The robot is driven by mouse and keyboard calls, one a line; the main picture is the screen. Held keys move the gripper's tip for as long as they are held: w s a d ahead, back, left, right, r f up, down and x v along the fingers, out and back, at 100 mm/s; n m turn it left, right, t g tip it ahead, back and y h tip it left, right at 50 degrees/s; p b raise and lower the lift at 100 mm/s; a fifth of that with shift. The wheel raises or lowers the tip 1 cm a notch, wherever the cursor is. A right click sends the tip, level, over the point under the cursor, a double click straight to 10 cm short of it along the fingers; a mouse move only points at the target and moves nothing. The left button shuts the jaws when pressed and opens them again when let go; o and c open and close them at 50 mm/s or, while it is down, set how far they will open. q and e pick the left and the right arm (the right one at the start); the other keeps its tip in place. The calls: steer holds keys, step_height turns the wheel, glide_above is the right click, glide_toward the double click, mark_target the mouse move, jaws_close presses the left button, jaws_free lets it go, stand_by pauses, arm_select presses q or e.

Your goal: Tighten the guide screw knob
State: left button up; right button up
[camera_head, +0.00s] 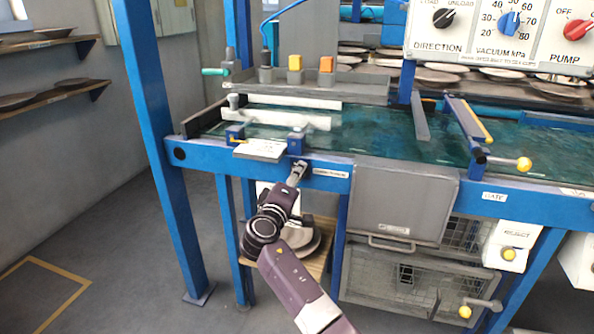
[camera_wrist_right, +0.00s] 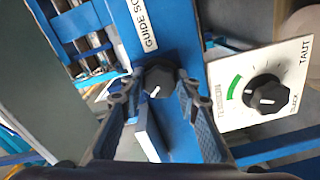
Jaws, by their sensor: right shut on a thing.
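The guide screw knob (camera_wrist_right: 159,79) is round and black with a white pointer line, on the blue front rail (camera_wrist_right: 178,112). A white label (camera_wrist_right: 142,22) reading "GUIDE SC…", cut off, is beside it. My right gripper (camera_wrist_right: 158,84) has one fingertip on each side of the knob and is shut on it. In the head view my right gripper (camera_head: 297,172) is at the front rail (camera_head: 400,178) and hides the knob. A dial plate (camera_wrist_right: 262,88) next to the knob reads TAUT and SLACK, with a green band and black pointer knob. My left gripper is in neither view.
A grey panel (camera_head: 400,200) with a handle hangs right of my gripper, above a wire drawer (camera_head: 405,278). A blue post (camera_head: 160,130) stands to the left. A wooden shelf (camera_head: 310,262) is under the rail. The floor at the left is clear.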

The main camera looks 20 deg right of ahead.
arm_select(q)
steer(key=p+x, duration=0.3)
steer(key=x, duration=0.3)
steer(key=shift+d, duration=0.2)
arm_select(e)
steer(key=n, duration=0.4)
steer(key=shift+r, duration=0.1)
steer(key=o, duration=1.2)
steer(key=shift+c, duration=0.2)
steer(key=v, duration=1.2)
